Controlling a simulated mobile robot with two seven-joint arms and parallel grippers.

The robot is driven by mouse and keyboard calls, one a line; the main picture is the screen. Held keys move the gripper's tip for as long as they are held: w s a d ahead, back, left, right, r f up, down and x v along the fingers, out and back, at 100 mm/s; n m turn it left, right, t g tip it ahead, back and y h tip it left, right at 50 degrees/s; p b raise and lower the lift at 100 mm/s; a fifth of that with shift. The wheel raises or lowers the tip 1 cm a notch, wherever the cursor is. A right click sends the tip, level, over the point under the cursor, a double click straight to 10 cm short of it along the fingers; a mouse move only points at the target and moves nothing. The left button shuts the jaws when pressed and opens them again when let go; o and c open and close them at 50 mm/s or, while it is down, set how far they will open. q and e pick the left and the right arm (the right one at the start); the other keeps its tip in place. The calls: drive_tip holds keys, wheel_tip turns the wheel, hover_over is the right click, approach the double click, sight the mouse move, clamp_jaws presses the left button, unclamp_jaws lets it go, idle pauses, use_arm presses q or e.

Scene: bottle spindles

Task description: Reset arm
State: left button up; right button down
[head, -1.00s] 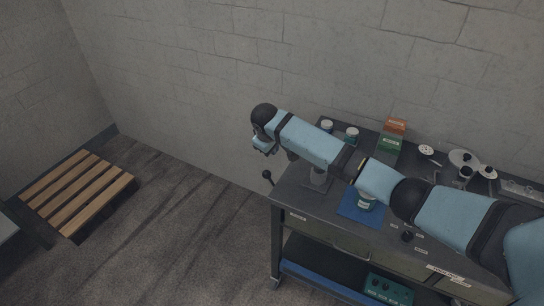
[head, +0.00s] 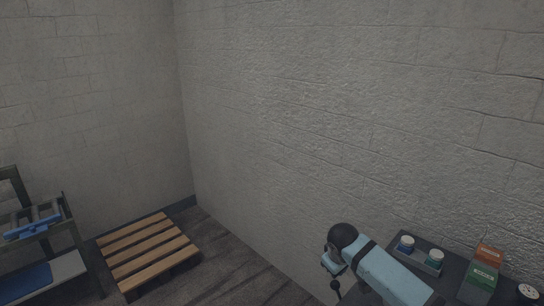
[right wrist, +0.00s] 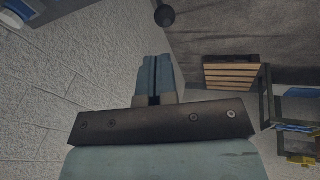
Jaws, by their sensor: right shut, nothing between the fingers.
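My right arm comes into the head view at the lower right, light blue with a dark rounded end, above the left end of a dark workbench (head: 452,287). Its gripper is not clearly seen there. In the right wrist view my right gripper (right wrist: 155,76) has its two blue-grey fingers together, with nothing between them. My left gripper is in neither view.
Two white-lidded jars (head: 434,257), an orange box (head: 488,256) and a green box (head: 483,277) stand on the workbench. A wooden pallet (head: 148,250) lies on the floor. A shelf unit (head: 80,262) stands at the left.

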drive_tip(key=s+a+f+t+y, duration=0.1)
drive_tip(key=s+a+f+y, duration=0.1)
drive_tip(key=s+a+f, duration=0.4)
drive_tip(key=s+a+f+t+y, duration=0.1)
drive_tip(key=s+f+t+y, duration=0.1)
drive_tip(key=s+f, duration=0.65)
drive_tip(key=s+d+m+t, duration=0.1)
drive_tip(key=s+d+t, duration=0.1)
drive_tip(key=s, duration=0.8)
drive_tip(key=s+d+m+t, duration=0.1)
drive_tip(key=s+m+t, duration=0.1)
drive_tip(key=s, duration=0.9)
drive_tip(key=shift+s+d+r+y, duration=0.2)
drive_tip(key=shift+s+d+y, duration=0.05)
drive_tip(key=shift+d+y, duration=0.1)
drive_tip(key=shift+d, duration=0.1)
